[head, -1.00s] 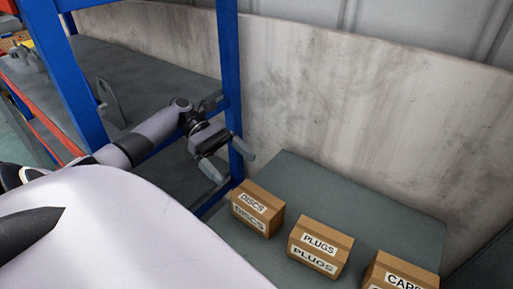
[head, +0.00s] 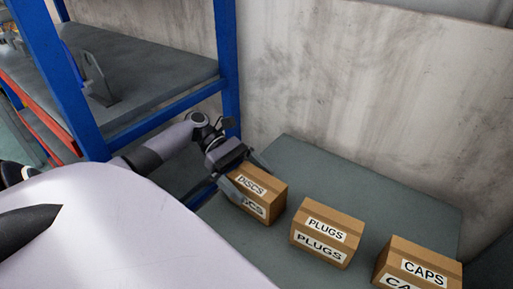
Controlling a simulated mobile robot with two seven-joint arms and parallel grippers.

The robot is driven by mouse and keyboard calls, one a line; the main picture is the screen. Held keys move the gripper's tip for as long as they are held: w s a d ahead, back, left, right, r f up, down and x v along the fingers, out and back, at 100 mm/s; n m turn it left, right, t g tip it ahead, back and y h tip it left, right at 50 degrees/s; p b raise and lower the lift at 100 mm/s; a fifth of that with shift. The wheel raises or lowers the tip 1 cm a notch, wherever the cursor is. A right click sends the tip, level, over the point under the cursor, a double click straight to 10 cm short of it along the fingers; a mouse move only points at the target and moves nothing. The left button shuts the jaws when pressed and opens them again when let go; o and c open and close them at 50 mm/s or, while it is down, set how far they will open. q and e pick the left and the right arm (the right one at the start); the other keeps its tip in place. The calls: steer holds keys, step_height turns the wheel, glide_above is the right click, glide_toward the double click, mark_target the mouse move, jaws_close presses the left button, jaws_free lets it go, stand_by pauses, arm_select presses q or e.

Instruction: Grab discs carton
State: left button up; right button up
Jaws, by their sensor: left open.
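The discs carton (head: 266,204) is a small brown box with white DISCS labels on its top and front. It stands on a grey table (head: 330,170), leftmost of a row of cartons. My left gripper (head: 242,178) is open at the carton, with one finger in front of its left part and the other by its far top edge. The near finger hides part of the front label. I cannot tell whether the fingers touch the carton. My right gripper is not in view.
The plugs carton (head: 327,233) stands just right of the discs carton, and the caps carton (head: 417,266) is further right. A blue-framed shelf (head: 228,75) rises at the left, close to my left arm. A stained wall (head: 350,100) stands behind the table.

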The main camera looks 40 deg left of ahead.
arm_select(q)
steer(key=shift+d+f, duration=0.15)
steer(key=shift+d, duration=0.25)
steer(key=shift+c, duration=0.3)
